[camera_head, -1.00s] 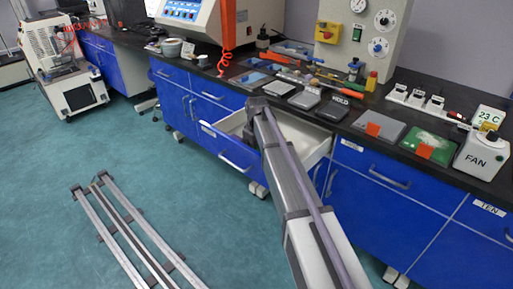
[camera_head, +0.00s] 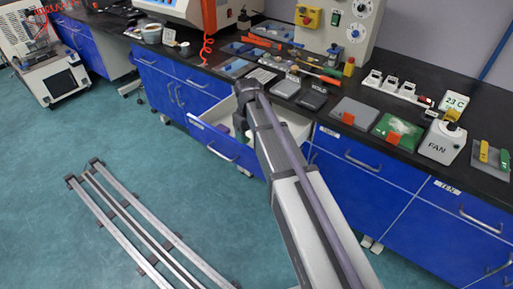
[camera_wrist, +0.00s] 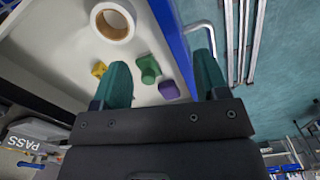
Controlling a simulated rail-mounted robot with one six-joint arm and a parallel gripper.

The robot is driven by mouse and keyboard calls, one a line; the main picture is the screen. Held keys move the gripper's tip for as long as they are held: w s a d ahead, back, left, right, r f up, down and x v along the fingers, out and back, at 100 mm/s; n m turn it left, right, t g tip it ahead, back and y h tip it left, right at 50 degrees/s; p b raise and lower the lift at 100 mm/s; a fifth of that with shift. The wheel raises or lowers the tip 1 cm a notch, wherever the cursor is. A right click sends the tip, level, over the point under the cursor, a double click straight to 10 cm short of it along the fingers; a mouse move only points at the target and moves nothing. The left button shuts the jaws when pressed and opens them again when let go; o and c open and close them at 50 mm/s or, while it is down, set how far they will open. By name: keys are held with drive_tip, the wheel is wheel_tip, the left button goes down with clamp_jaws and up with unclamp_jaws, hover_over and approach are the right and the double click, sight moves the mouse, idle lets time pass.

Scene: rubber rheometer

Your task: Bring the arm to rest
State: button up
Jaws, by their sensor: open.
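My gripper (camera_wrist: 160,72) shows in the wrist view with two teal fingers spread apart and nothing between them. It is over the open drawer (camera_head: 297,132), whose white inside fills the upper left of the wrist view. In the drawer, apart from the fingers, lie a roll of tape (camera_wrist: 127,12), a green piece (camera_wrist: 149,69), a yellow block (camera_wrist: 99,69) and a purple block (camera_wrist: 169,90).
The black worktop (camera_head: 408,152) behind the drawer carries plates, tools, a white FAN box (camera_head: 442,143) and a control panel (camera_head: 345,25). A large orange-trimmed machine (camera_head: 180,8) stands at the back. Metal rails (camera_head: 130,220) lie on the open teal floor at left.

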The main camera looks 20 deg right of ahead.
drive_tip(key=s+m, duration=0.5)
drive_tip(key=s, duration=1.6)
wheel_tip(320, 180, up, 11)
drive_tip(key=p, duration=1)
drive_tip(key=shift+f+p, duration=0.15)
drive_tip(key=shift+p, duration=0.15)
drive_tip(key=shift+w+d, duration=0.1)
drive_tip(key=shift+c, duration=0.3)
